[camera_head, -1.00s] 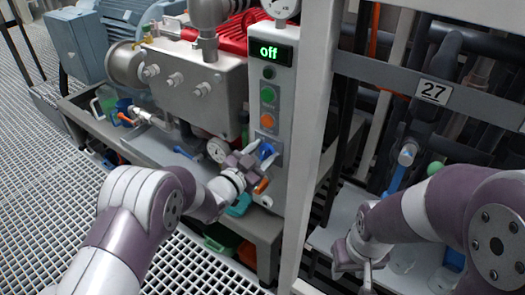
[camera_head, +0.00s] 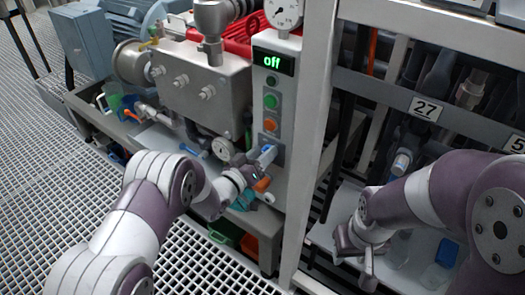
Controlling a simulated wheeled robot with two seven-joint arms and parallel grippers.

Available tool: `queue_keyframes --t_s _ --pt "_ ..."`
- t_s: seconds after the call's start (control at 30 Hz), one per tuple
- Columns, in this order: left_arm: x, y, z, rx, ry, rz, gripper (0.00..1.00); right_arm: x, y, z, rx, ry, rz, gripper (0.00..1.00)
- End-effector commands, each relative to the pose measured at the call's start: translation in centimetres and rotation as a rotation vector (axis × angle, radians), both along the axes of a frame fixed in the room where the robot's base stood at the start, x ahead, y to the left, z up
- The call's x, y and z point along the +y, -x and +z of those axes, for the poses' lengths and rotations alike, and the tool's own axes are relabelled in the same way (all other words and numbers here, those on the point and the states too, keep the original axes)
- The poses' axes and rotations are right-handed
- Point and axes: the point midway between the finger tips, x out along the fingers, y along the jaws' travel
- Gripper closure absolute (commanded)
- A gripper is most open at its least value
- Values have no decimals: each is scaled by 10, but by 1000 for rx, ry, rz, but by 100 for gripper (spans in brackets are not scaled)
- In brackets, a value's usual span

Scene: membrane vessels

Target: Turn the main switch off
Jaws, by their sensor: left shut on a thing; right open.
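The control panel (camera_head: 287,100) is an upright grey box with a small display (camera_head: 273,61) reading "off" in green. Below it are a green button (camera_head: 270,101) and an orange button (camera_head: 270,125). My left gripper (camera_head: 257,160) is shut on the main switch, reaching in from the lower left. My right gripper (camera_head: 368,262) is open and empty, low on the right, away from the panel.
A steel block with valves (camera_head: 205,80) and a pressure gauge (camera_head: 284,12) stand around the panel. A light frame post (camera_head: 312,130) separates the panel from the rack labelled 27 (camera_head: 425,108). Open grating floor (camera_head: 45,190) lies at the left.

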Motion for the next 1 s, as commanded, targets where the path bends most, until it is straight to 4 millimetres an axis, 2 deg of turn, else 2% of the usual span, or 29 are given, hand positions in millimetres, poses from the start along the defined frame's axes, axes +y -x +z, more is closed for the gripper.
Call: queue_keyframes --t_s 0.7,0.73,0.8,1.0 --pt "1 0 -2 44 58 0 82 0 0 5 0 0 0 57" --pt "1 0 -2 44 58 0 45 0 0 5 0 0 0 57" --pt "1 0 -1 44 58 0 26 0 0 5 0 0 0 57" --pt "1 0 -1 43 57 0 26 0 0 5 0 0 0 57"
